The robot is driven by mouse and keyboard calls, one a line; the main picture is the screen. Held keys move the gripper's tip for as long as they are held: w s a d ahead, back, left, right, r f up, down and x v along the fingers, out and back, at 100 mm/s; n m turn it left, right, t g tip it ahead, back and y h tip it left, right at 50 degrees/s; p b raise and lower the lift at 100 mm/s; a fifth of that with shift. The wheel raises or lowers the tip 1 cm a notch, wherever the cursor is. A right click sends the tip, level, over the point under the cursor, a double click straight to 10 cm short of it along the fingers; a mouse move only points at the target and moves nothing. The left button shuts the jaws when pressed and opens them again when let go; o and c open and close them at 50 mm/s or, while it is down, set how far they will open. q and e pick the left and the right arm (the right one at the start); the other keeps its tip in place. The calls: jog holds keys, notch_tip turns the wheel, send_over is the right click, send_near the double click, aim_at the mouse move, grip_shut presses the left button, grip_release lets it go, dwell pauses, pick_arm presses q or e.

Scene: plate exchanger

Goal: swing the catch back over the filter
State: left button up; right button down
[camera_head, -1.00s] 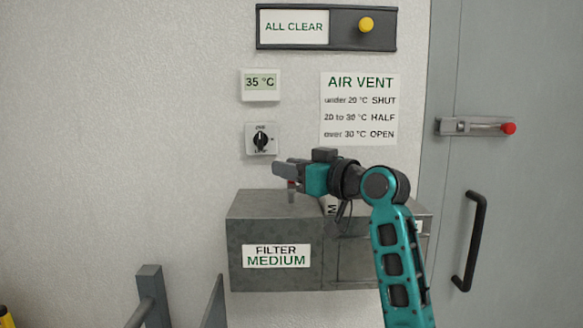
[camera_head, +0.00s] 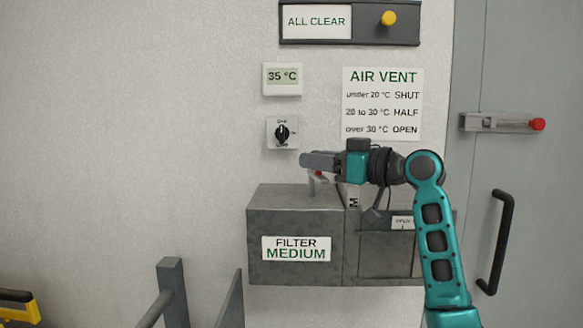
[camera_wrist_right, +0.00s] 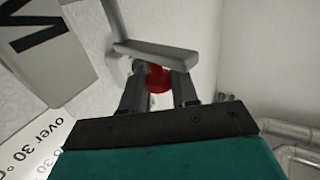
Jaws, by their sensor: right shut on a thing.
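The catch is a grey bar with a red knob; the bar (camera_wrist_right: 160,50) and knob (camera_wrist_right: 157,78) show in the right wrist view. In the head view only a little of the red knob (camera_head: 318,174) shows under my fingers. My right gripper (camera_head: 316,162) is shut on the catch's knob, above the top of the grey filter box (camera_head: 295,197). The filter (camera_head: 352,196), a pale block with a letter M, stands in the box top just right of the gripper, partly hidden by it. It also shows in the right wrist view (camera_wrist_right: 45,55). My left gripper is out of view.
A dial (camera_head: 282,132), a 35 °C display (camera_head: 282,79) and an air vent sign (camera_head: 382,104) are on the wall above. A grey door with a black handle (camera_head: 493,242) is right. A grey rail (camera_head: 172,290) and a yellow-black object (camera_head: 18,302) are lower left.

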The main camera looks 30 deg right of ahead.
jog(key=shift+s+d+r, duration=0.1)
jog(key=shift+d+r, duration=0.05)
jog(key=shift+r, duration=0.15)
jog(key=c, duration=1.3)
grip_release()
jog(key=o, duration=0.3)
jog(key=shift+o, duration=0.2)
jog(key=shift+f, duration=0.1)
jog(key=b+v, duration=0.3)
jog(key=v, duration=1)
